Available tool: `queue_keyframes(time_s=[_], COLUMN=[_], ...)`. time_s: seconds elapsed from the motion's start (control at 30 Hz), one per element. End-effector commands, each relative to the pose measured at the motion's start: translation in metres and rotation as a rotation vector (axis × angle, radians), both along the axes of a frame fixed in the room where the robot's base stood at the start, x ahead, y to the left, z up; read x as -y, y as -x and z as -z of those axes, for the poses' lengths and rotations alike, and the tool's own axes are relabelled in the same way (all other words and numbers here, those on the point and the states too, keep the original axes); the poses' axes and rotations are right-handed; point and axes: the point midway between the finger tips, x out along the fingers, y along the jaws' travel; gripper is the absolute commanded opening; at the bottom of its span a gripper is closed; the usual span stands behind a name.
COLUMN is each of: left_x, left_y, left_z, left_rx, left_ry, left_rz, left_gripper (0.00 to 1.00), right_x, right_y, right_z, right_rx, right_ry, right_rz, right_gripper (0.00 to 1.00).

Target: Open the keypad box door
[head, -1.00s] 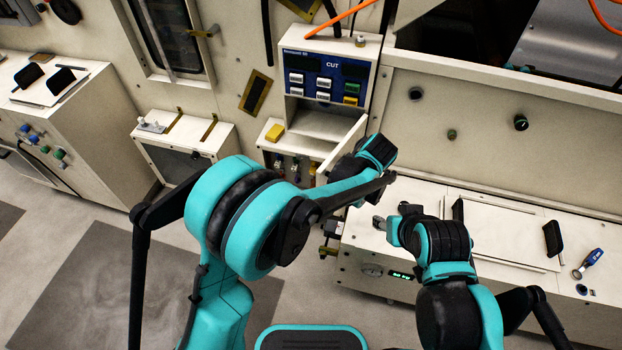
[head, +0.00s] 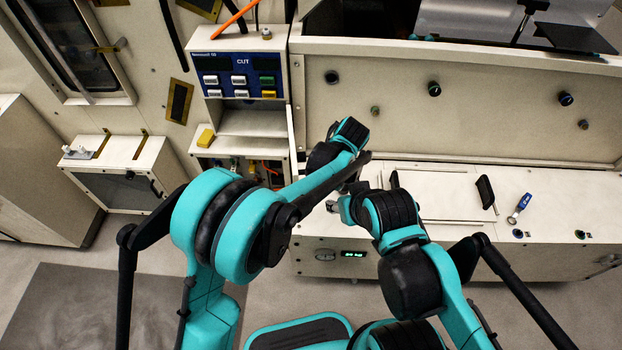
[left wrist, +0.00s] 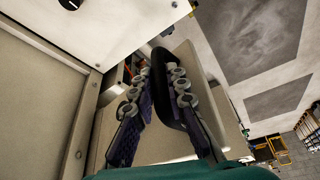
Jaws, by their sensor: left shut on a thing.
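The keypad box (head: 241,75) has a blue panel marked CUT, with white, green and yellow keys, and an open compartment below. Its pale door stands open at the box's right side (head: 292,135), seen almost edge-on. In the left wrist view, a dark handle (left wrist: 168,95) on the pale door panel (left wrist: 212,92) lies between the fingers of my left gripper (left wrist: 164,80), which is shut on it. In the head view my left wrist hides that gripper. My right gripper (head: 334,207) is over the near bench, apart from the door; its finger gap is unclear.
A yellow block (head: 205,138) sits on the ledge left of the compartment. A knobbed wall panel (head: 480,110) rises at the right. The low bench (head: 450,235) below it carries black handles and a blue-tagged key (head: 519,208). Grey floor is open at the lower left.

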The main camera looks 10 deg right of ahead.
Motion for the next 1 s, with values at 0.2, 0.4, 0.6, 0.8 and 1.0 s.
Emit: queue_keyframes(time_s=[0.2,0.4,0.6,0.8,1.0], left_x=[0.000,0.000,0.000,0.000,-0.001], left_y=[-0.003,-0.003,-0.002,-0.002,-0.002], left_z=[-0.001,-0.001,-0.001,-0.013,-0.052], left_rx=[0.007,0.007,0.004,0.004,0.004], left_ry=[0.000,0.000,0.000,0.000,0.000], left_rz=[0.001,0.001,0.000,0.000,0.000], left_gripper=[0.00,0.35,0.35,0.35,0.35], right_x=[0.000,0.000,0.000,0.000,0.000], right_y=[0.000,0.000,0.000,0.000,0.000], right_z=[0.000,0.000,0.000,0.000,0.000], right_rx=[0.000,0.000,0.000,0.000,0.000], right_ry=[0.000,0.000,0.000,0.000,0.000], right_rz=[0.000,0.000,0.000,0.000,0.000], right_gripper=[0.45,0.45,0.45,0.45,0.45])
